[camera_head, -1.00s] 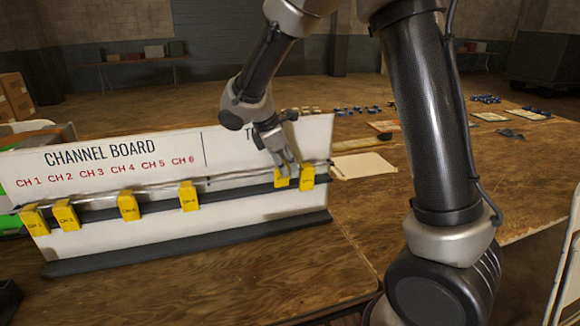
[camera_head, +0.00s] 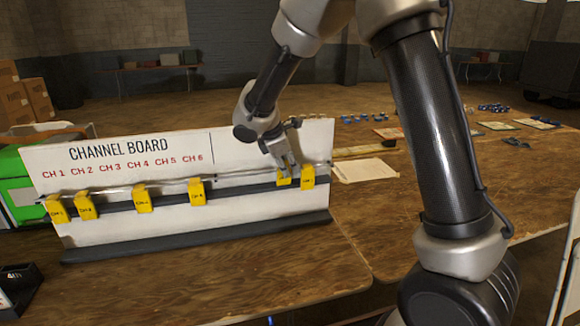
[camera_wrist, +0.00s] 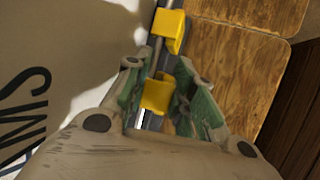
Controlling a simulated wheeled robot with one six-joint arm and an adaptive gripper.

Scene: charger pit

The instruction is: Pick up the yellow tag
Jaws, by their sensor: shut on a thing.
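Several yellow tags hang on the rail of the white channel board. My gripper (camera_head: 284,172) is at the board's right end, shut on a yellow tag (camera_head: 284,182) there. In the wrist view this held tag (camera_wrist: 157,95) sits between the two green-padded fingers, against the rail. Another yellow tag (camera_head: 308,177) hangs just to its right; it also shows in the wrist view (camera_wrist: 168,30), above the held one. More yellow tags hang to the left, such as one (camera_head: 197,191) under CH 6.
The channel board (camera_head: 120,168) stands upright on a wooden table (camera_head: 230,270). A paper sheet (camera_head: 365,170) lies right of it, with small blue items farther back. A green case (camera_head: 15,190) is behind the board at left. Table space in front is clear.

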